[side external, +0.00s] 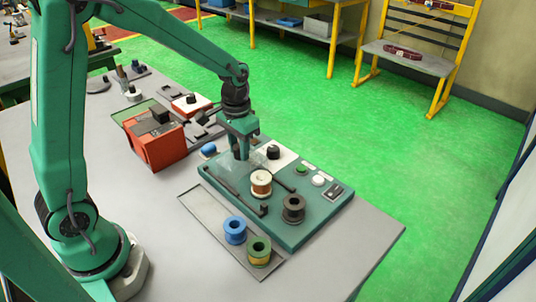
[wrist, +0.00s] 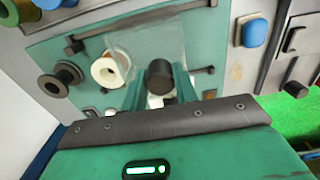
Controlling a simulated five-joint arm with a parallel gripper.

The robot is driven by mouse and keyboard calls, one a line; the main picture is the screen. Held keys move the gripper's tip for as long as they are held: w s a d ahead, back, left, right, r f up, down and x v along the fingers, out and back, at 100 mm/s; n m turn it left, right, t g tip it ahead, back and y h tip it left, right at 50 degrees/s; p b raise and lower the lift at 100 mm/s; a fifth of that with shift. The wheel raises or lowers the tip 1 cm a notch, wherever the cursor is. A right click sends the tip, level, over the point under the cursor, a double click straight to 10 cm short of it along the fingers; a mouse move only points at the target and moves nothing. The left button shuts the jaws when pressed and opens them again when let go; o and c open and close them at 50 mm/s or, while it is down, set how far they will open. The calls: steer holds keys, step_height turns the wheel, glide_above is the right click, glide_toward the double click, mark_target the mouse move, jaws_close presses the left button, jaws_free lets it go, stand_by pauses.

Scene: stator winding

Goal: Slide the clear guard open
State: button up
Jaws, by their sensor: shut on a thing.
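The clear guard (wrist: 135,42) is a see-through panel on the teal winding station (side external: 288,236). It lies between two dark rails (side external: 238,193). My gripper (side external: 241,150) reaches down to the guard from above. In the wrist view, my gripper (wrist: 160,88) has its two teal fingers on either side of a dark round knob (wrist: 160,72), and they are shut on it. The knob appears to be the guard's handle. A copper-and-cream spool (side external: 261,182) stands beside the guard's edge; the wrist view does not show clearly whether the guard overlaps it.
A dark spool (side external: 293,208), a green button (side external: 302,170) and a switch (side external: 333,191) sit on the station. A blue spool (side external: 234,230) and a green-yellow spool (side external: 259,250) stand on a grey tray (side external: 207,214). A red box (side external: 158,145) stands behind left.

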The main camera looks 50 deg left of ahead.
steer(key=shift+a, duration=1.8)
steer(key=o, duration=0.7)
steer(key=shift+r, duration=0.1)
step_height(320, 180, up, 6)
steer(key=shift+f, duration=0.1)
